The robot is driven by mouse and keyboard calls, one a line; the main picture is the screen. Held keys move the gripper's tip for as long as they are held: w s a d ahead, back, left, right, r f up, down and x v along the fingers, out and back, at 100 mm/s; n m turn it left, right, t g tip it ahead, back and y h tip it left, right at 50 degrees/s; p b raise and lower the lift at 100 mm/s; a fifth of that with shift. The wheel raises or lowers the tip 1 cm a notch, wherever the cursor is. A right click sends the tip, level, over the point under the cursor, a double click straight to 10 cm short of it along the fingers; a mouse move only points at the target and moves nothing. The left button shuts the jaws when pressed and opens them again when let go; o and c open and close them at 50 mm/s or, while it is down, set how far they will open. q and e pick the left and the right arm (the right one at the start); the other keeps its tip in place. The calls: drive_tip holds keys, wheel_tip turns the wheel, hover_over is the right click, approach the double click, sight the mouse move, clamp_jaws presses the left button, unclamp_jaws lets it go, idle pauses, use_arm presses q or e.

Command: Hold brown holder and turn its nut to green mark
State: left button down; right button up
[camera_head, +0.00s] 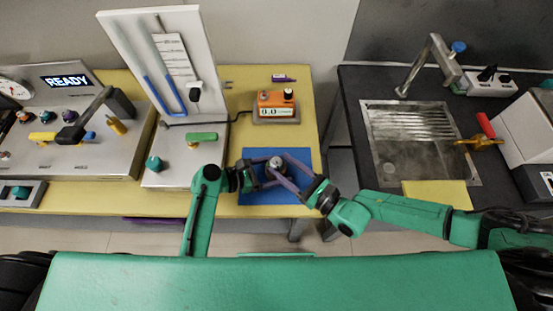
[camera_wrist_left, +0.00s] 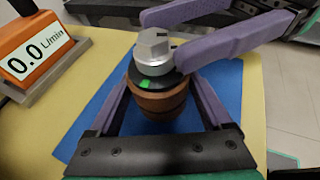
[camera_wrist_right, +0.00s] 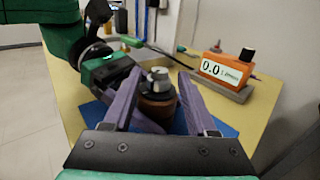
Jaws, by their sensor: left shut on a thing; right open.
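The brown holder (camera_wrist_left: 157,103) stands upright over the blue mat (camera_head: 262,196). A silver nut (camera_wrist_left: 153,48) sits on top of its dark collar, which carries a green mark (camera_wrist_left: 146,84). My left gripper (camera_head: 264,181) is shut on the brown holder, with one purple finger on each side. My right gripper (camera_head: 284,167) is open, its purple fingers on either side of the nut at the holder's top. In the right wrist view the holder (camera_wrist_right: 158,107) and the nut (camera_wrist_right: 159,74) show between the fingers. I cannot tell whether the right fingers touch the nut.
An orange flow meter (camera_head: 276,106) reading 0.0 stands behind the mat on the yellow table (camera_head: 300,85). A white panel with tubes (camera_head: 155,60) and a READY console (camera_head: 68,85) stand to the left. A sink (camera_head: 412,140) is across a gap to the right.

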sight(277, 164)
drive_tip(key=shift+x, duration=1.5)
clamp_jaws()
drive_tip(key=shift+a+m+t+h, duration=0.1)
drive_tip(key=shift+m+t+h, duration=0.2)
drive_tip(key=shift+t, duration=0.1)
drive_tip(key=m+t+h, duration=0.2)
drive_tip(key=h, duration=0.1)
drive_tip(key=shift+s+a+m, duration=0.1)
drive_tip(key=shift+m, duration=0.2)
drive_tip(key=m+t+h, duration=0.1)
drive_tip(key=m+h, duration=0.2)
drive_tip(key=h, duration=0.1)
drive_tip(key=m+t+h, duration=0.2)
drive_tip(key=m+h, duration=0.1)
drive_tip(key=h, duration=0.2)
drive_tip(key=shift+r, duration=0.1)
